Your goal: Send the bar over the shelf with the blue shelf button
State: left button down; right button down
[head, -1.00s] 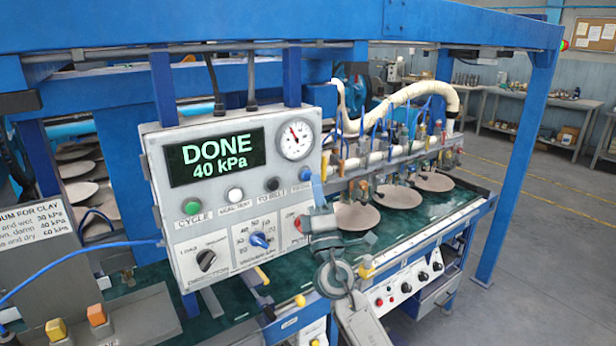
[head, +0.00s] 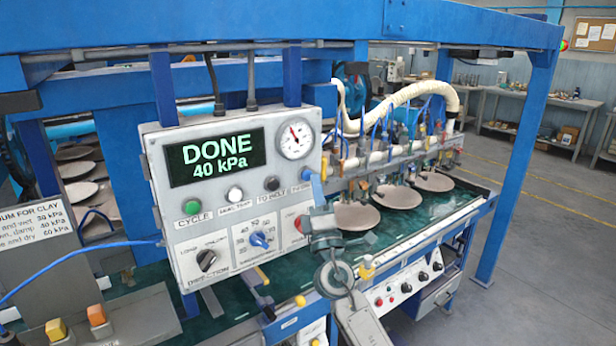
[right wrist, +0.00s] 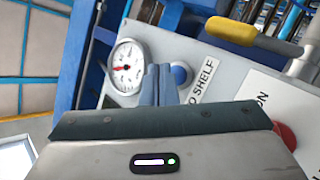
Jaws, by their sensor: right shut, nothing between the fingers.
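The grey control box (head: 215,135) stands in the middle of the head view, its screen reading DONE 40 kPa. The blue shelf button (head: 305,174) is at its right edge, mostly hidden by my right gripper (head: 316,188). In the right wrist view the blue button (right wrist: 180,75) shows just beside and behind the shut, empty fingers (right wrist: 157,84), above the SHELF label. I cannot tell whether they touch it. The bar (head: 400,153) with its suction fittings is over the round clay plates (head: 404,197) on the green belt. My left gripper is out of view.
A green button (head: 192,207), a white button (head: 235,194) and a black button (head: 272,184) line the box. A red button (right wrist: 286,135) is close to my right gripper. A yellow-ended lever (right wrist: 232,31) also stands close by. Shelves with plates (head: 80,170) are at the left.

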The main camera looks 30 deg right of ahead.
jog(key=shift+y, duration=0.3)
jog(key=shift+w+b, duration=0.3)
jog(key=shift+w, duration=0.2)
